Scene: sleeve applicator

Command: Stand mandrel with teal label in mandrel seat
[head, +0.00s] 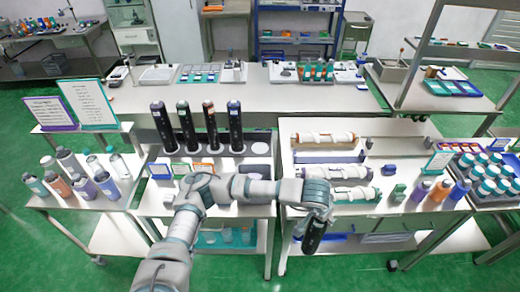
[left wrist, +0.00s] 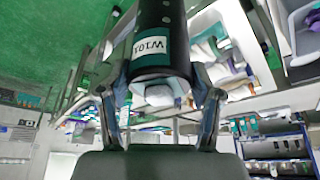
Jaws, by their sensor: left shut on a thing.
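My left gripper (head: 318,207) is shut on a black mandrel (head: 314,236), which hangs below it in front of the right-hand bench. In the left wrist view the mandrel (left wrist: 162,40) lies between the fingers of the gripper (left wrist: 165,100). Several black mandrels (head: 187,128) stand upright in a row on the left bench. A pale round spot (head: 259,148) lies right of them; I cannot tell whether it is the mandrel seat. My right gripper is out of view.
Small label cards (head: 181,168) stand before the row. Bottles (head: 105,185) and sign boards (head: 87,104) are at left. White rolls (head: 326,139) lie in holders on the right bench (head: 300,160), with more bottles (head: 440,192) at its right. A gap separates the two benches.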

